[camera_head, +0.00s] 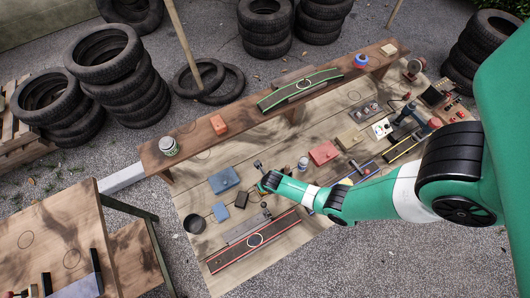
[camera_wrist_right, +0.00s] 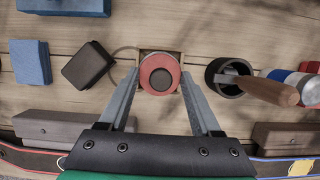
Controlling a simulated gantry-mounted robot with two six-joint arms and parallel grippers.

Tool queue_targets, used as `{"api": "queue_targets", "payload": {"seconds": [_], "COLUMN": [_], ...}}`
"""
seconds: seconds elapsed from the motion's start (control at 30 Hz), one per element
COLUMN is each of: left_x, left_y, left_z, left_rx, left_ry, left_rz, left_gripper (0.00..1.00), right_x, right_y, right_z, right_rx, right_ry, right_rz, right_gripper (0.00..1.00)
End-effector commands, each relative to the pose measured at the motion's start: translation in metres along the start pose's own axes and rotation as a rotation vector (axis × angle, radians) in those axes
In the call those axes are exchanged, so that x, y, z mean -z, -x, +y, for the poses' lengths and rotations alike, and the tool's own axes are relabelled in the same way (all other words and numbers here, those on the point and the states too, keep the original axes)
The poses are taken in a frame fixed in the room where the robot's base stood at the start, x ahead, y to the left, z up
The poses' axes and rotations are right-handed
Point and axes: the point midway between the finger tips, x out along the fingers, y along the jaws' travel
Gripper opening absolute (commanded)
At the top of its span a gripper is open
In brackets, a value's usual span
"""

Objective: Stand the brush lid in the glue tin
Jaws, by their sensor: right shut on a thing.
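My right gripper (camera_head: 262,168) is above the wooden work surface in the head view. In the right wrist view its fingers (camera_wrist_right: 160,78) are closed on the sides of a round red lid with a dark centre, which I take to be the brush lid (camera_wrist_right: 159,64). Any brush below it is hidden. A small tin with a pale, green-marked side, which looks like the glue tin (camera_head: 168,147), stands upright on the left end of the raised plank. It is well left of my right gripper; its inside is not clear. My left gripper is not in view.
Below the right gripper lie a blue box (camera_head: 223,181), a dark block (camera_wrist_right: 88,65) and a black cup with a wooden-handled tool (camera_wrist_right: 270,90). An orange block (camera_head: 218,124) and a green curved piece (camera_head: 300,88) lie on the plank (camera_head: 190,136).

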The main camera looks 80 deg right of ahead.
Motion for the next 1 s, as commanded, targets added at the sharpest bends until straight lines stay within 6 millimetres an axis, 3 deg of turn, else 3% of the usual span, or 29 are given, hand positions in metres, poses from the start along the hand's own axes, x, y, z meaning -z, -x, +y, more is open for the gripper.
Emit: {"api": "queue_targets", "payload": {"seconds": [0.93,0.97,1.0], "left_x": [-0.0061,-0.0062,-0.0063], "left_y": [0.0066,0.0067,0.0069], "left_z": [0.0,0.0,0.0], "left_rx": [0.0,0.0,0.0], "left_ry": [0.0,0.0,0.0], "left_rz": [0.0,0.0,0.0], "left_gripper": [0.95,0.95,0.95], "right_x": [0.0102,0.0103,0.0104], "right_y": [-0.0126,-0.0128,-0.013], "right_z": [-0.0044,-0.0044,-0.0045], "right_rx": [0.006,0.006,0.006], "right_ry": [0.0,0.0,0.0], "right_rz": [0.009,0.009,0.009], "right_gripper": [0.0,0.7,0.77]}}
